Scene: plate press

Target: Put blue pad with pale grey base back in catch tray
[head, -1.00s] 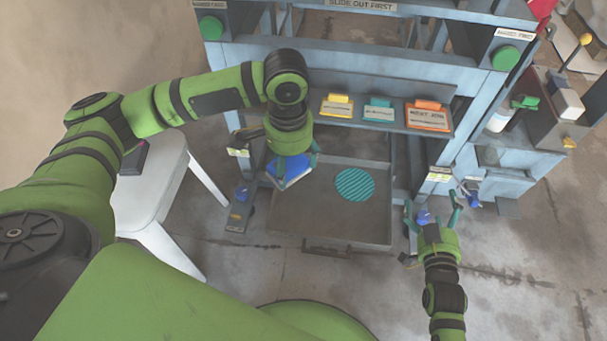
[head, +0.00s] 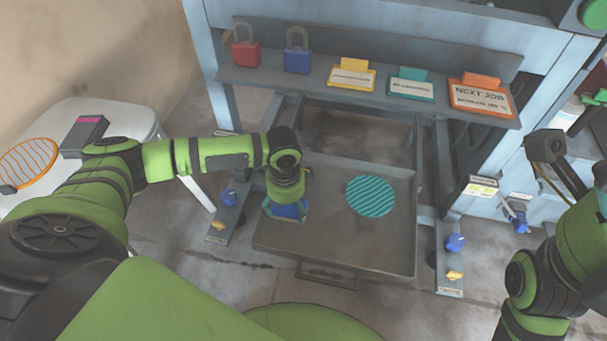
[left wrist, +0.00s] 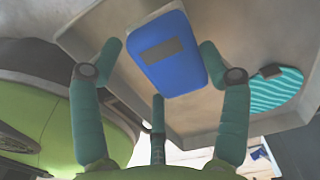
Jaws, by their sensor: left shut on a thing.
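The blue pad (head: 290,211) is mostly hidden under my left gripper (head: 287,207) in the head view. The left wrist view shows its blue face (left wrist: 175,70) with a grey patch, between the two green fingers (left wrist: 160,58). My left gripper is shut on it. The pad is over the left part of the grey catch tray (head: 345,262). I cannot tell whether it touches the tray floor. Its pale base barely shows. My right arm is at the right edge; no right fingers can be made out.
A teal striped disc (head: 371,196) lies in the tray, right of the pad. A shelf above holds a red padlock (head: 245,53), a blue padlock (head: 297,58) and several tags. A white table (head: 120,118) at left bears an orange striped disc (head: 28,160).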

